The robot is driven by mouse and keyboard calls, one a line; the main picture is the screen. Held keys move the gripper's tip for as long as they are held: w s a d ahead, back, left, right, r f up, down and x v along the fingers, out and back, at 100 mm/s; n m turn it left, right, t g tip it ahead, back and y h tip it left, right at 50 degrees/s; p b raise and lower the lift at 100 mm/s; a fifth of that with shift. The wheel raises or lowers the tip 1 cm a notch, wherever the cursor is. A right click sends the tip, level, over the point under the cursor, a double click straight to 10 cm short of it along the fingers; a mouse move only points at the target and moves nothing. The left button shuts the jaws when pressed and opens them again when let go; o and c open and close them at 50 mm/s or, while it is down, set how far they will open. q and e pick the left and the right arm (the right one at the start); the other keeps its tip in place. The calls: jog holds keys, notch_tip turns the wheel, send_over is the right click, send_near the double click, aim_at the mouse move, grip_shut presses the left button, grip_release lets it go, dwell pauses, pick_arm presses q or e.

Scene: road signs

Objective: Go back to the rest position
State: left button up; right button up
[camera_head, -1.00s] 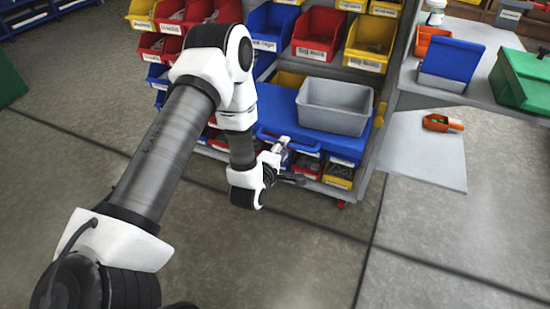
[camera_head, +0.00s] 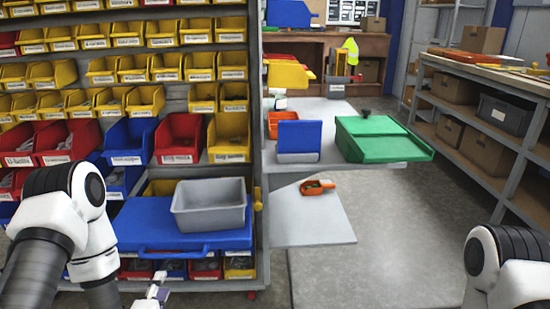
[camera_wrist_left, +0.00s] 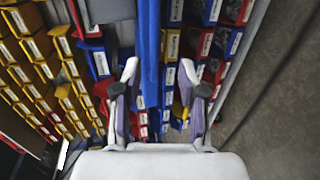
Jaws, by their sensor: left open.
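My left gripper (camera_head: 157,290) shows only in part at the bottom of the head view, below and in front of the blue shelf board. In the left wrist view my left gripper (camera_wrist_left: 167,82) has its two fingers spread with nothing held between them. The blue board's edge and rows of bins show beyond the fingers. My left arm comes in from the lower left of the head view. Part of my right arm shows at the lower right edge, but its gripper is out of view.
A grey bin (camera_head: 210,205) stands on the blue board (camera_head: 160,228) of the bin rack. A green box (camera_head: 380,139) and blue bin (camera_head: 298,138) stand on a side shelf, with an orange scoop (camera_head: 317,187) below. Open floor (camera_head: 390,240) lies to the right.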

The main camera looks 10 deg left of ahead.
pick_arm(q)
jog(key=s+d+f+m+g+h, duration=0.3)
jog(key=s+d+f+m+g, duration=0.4)
jog(key=f, duration=0.5)
jog(key=s+d+f+m+g, duration=0.2)
jog(key=s+f+m+g, duration=0.2)
jog(key=s+m, duration=0.3)
jog(key=s+d+f+m+g, duration=0.1)
jog(key=s+f+m+g, duration=0.25)
jog(key=s+m, duration=0.45)
notch_tip(320, 180, up, 22)
jog(key=s+n+p, duration=0.1)
jog(key=p, duration=2)
jog(key=shift+s+f+n+g+h+p, duration=0.2)
jog(key=shift+s+n+g+h+p, duration=0.1)
jog(key=shift+s+n+g, duration=0.1)
